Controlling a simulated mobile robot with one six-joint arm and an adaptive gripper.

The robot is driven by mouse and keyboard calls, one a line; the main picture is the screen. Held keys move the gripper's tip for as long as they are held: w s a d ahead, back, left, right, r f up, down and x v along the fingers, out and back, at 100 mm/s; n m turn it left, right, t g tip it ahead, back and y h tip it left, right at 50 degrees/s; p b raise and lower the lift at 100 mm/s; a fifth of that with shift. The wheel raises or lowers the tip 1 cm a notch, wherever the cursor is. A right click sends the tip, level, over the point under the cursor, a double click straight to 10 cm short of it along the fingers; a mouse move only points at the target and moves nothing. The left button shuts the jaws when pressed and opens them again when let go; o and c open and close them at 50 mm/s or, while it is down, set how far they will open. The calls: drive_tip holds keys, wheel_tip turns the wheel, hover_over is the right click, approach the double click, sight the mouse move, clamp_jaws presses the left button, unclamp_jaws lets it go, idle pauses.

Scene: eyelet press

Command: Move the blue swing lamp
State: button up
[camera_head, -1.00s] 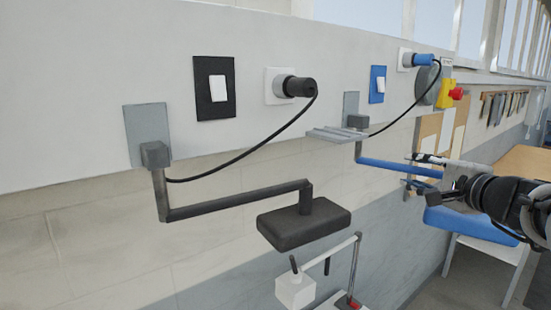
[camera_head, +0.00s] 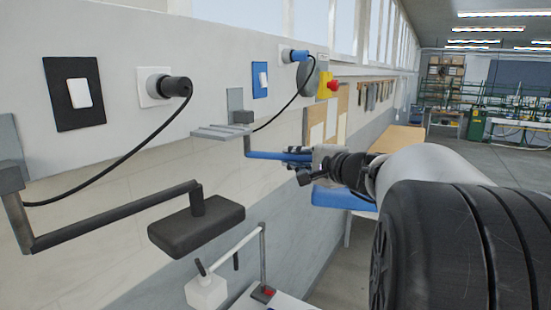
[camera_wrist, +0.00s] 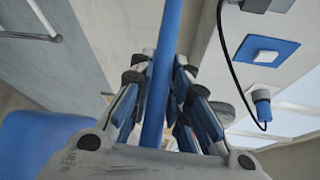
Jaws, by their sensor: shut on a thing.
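The blue swing lamp has a blue arm (camera_head: 275,155) on a grey wall bracket and a blue head (camera_head: 345,198) hanging at its outer end. My gripper (camera_head: 300,158) is shut on the blue arm, between bracket and head. In the wrist view the blue bar (camera_wrist: 160,90) runs between the fingers of my gripper (camera_wrist: 160,72), and the head (camera_wrist: 45,140) is at left. In the head view, my wrist and arm hide part of the lamp's outer arm.
A black swing lamp (camera_head: 200,226) hangs nearer on the same wall. A small grey shelf (camera_head: 220,132) sits by the blue lamp's bracket. A blue switch (camera_head: 260,80) and blue plug (camera_head: 297,55) are above. Open floor lies right.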

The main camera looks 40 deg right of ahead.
clamp_jaws()
